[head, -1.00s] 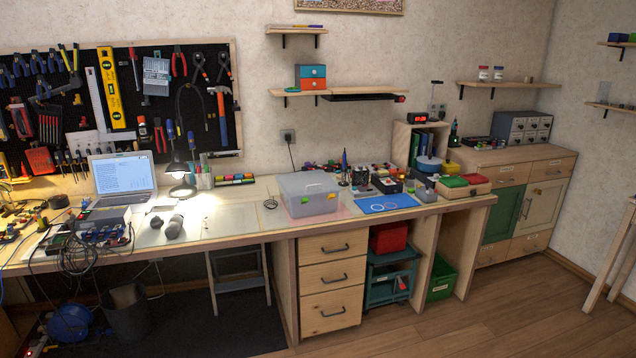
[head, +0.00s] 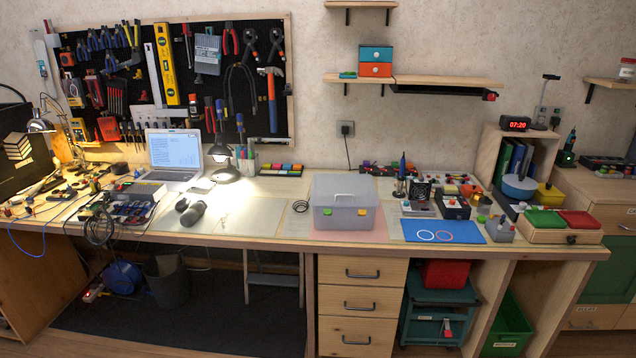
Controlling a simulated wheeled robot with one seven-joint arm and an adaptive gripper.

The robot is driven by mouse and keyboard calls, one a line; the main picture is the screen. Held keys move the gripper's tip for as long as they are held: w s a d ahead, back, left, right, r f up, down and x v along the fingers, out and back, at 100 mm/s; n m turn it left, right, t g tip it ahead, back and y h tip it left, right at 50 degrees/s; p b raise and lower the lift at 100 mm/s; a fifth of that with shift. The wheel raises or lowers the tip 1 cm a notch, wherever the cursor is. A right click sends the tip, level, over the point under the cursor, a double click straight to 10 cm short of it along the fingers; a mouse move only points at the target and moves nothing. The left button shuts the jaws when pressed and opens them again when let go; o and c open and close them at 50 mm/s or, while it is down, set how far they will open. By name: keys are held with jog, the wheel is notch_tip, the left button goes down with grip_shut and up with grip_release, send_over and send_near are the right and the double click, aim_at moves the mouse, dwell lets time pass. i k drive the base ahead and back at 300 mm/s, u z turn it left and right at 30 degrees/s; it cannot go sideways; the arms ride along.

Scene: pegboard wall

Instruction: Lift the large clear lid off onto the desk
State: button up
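A large clear bin with a greyish lid (head: 344,189) stands on the desk (head: 285,229), right of its middle. The lid sits on top of the bin and has a handle. The bin's body (head: 343,220) is translucent, with a green and a yellow latch on its front. My gripper is not in view.
A glass-like mat (head: 218,217) with dark objects lies left of the bin, beside a lit lamp (head: 224,165) and a laptop (head: 174,152). A blue mat (head: 443,231) and several small devices lie to the right. A shelf (head: 430,80) hangs above. Bare desk shows just left of the bin.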

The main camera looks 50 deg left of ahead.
aim_at(328, 191)
jog(key=u, duration=0.75)
jog(key=i, duration=0.8)
jog(key=u, duration=0.95)
